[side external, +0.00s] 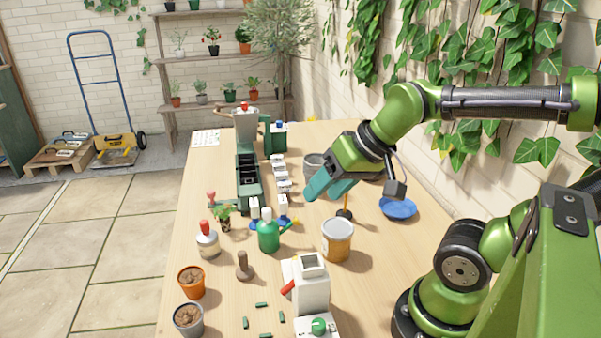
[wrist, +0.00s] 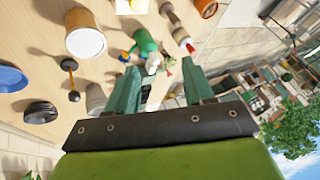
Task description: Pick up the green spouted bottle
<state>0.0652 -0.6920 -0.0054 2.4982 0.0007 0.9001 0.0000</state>
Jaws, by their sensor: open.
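The green spouted bottle (side external: 268,236) stands upright on the wooden table, with a pale top and a green spout pointing right. My gripper (side external: 322,187) is above the table, behind and to the right of the bottle and clearly higher. Its teal fingers are apart with nothing between them. In the wrist view the bottle (wrist: 144,42) shows beyond the fingertips, nearer the left finger. The open gripper also shows in the wrist view (wrist: 162,78), its fingers apart from the bottle.
An orange-labelled tub (side external: 337,241) stands right of the bottle, and a red-topped bottle (side external: 207,241) stands left. A wooden stamp (side external: 244,267) and a white machine (side external: 309,290) are in front. A blue dish (side external: 398,208) lies at right. The front-left table edge holds two pots.

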